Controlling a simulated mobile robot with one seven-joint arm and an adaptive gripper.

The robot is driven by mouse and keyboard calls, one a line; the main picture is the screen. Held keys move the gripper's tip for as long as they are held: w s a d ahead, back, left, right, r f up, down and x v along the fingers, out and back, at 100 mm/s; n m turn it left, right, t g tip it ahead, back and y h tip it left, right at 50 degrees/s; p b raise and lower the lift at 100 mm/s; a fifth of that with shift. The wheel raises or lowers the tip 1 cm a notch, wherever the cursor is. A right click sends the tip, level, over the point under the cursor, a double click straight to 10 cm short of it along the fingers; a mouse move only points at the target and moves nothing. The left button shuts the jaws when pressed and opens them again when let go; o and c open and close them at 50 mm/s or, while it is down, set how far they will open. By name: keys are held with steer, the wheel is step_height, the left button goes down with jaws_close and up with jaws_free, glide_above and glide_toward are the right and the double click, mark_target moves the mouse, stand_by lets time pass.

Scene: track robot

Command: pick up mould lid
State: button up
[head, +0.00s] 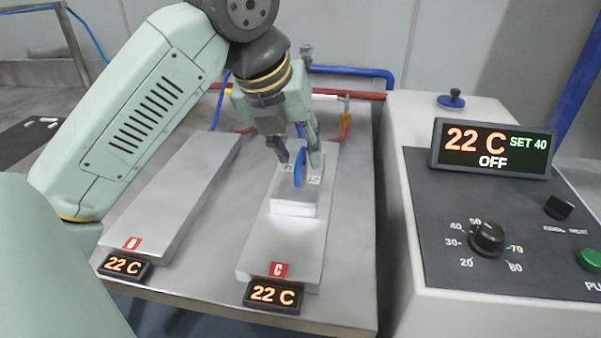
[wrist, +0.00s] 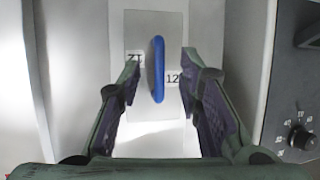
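The mould lid (head: 283,194) is a pale grey block with a blue upright handle (head: 299,167). It sits on the right-hand metal plate (head: 262,243), which has a red C tag. In the wrist view the lid (wrist: 144,32) lies below my gripper (wrist: 158,82), with the blue handle (wrist: 157,68) between the two fingers. Labels with numbers show on either side of the handle. My gripper (head: 299,152) is open around the handle in the head view. Gaps show on both sides of the handle in the wrist view. The mould's lower part is hard to tell from the lid.
A left-hand plate (head: 172,195) with a red tag lies bare beside it. A control unit (head: 480,213) with dials and a display (head: 492,149) reading 22 C, SET 40, OFF stands close on the right. Blue and red pipes run behind the plates.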

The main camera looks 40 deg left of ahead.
steer(key=shift+w+f, duration=0.25)
steer(key=shift+f, duration=0.25)
steer(key=shift+c, duration=0.2)
jaws_close()
steer(key=shift+r, duration=0.1)
stand_by(0.4)
